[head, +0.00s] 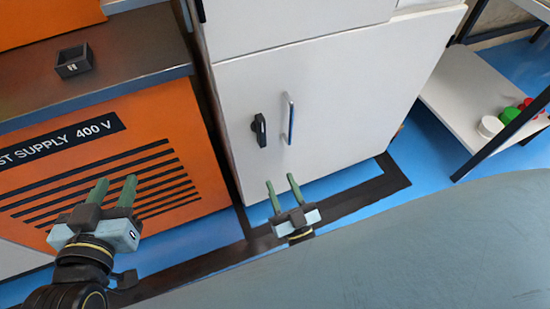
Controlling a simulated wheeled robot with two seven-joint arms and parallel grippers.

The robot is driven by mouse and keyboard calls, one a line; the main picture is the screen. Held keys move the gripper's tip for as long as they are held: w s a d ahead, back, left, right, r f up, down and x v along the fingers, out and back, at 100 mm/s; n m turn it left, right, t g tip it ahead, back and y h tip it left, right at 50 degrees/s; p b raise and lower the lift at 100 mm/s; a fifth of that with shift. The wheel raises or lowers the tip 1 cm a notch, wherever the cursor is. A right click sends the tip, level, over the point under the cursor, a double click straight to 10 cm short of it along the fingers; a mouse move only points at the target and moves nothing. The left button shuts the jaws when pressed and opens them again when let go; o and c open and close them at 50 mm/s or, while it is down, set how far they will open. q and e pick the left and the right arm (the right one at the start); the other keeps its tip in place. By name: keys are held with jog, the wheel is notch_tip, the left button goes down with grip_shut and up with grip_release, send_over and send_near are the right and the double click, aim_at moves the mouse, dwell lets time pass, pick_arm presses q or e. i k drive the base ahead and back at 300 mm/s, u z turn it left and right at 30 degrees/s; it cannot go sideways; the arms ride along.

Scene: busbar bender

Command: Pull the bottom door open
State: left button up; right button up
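The bottom door (340,90) is the white lower panel of a tall cabinet in the middle of the head view. It looks shut. It has a vertical metal bar handle (289,119) and, left of that, a black latch (259,130). My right gripper (282,183) is below the handle in the picture, apart from it, with its two green fingers spread and empty. My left gripper (115,190) is further left, in front of the orange unit, with its green fingers apart and nothing between them.
An orange test supply unit (150,150) with dark vents stands left of the cabinet. A small black box (73,62) sits on its top. At right, a shelf (470,95) holds white, green and red round items. Blue floor with dark marking (370,190) shows before the cabinet.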

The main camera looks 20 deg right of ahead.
aim_at(329, 104)
jog(key=u, duration=0.05)
jog(key=k, duration=1)
jog(key=z, duration=0.05)
